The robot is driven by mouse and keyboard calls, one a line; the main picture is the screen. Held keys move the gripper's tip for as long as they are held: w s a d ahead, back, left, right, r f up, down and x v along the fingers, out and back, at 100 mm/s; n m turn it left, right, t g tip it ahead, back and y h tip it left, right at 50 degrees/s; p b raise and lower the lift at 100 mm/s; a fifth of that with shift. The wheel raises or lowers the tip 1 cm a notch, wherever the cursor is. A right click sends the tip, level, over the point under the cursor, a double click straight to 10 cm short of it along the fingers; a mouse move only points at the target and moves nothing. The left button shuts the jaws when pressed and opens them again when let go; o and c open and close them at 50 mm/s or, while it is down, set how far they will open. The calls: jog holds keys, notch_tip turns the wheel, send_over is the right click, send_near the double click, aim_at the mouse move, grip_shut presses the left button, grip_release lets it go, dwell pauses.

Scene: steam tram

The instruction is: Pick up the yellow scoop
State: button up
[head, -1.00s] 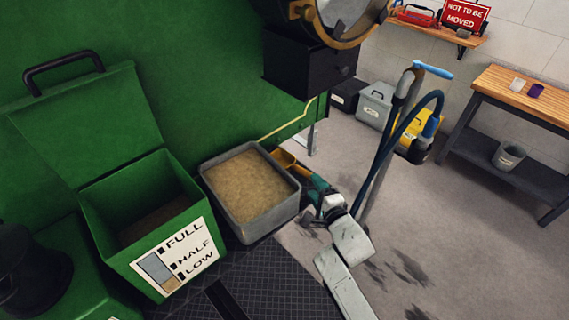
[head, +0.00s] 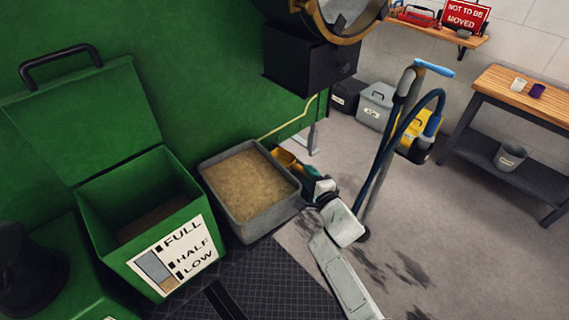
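The yellow scoop (head: 286,158) shows in the head view just beyond the right back corner of the grey tub of sand (head: 268,218). A teal piece (head: 312,172), which looks like its handle, points from the scoop toward my arm. My gripper (head: 314,182) is at the near end of this teal piece, by the tub's right side. My wrist and the tub's rim partly hide the gripper and the scoop. I cannot see whether the fingers are around the handle or only beside it.
A green bin (head: 178,228) with an open lid and a FULL/HALF/LOW label stands left of the tub. An upright pump (head: 377,165) with a blue handle and hose stands close right of my arm. A wooden bench (head: 520,95) is at the right.

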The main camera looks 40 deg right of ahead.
grip_shut()
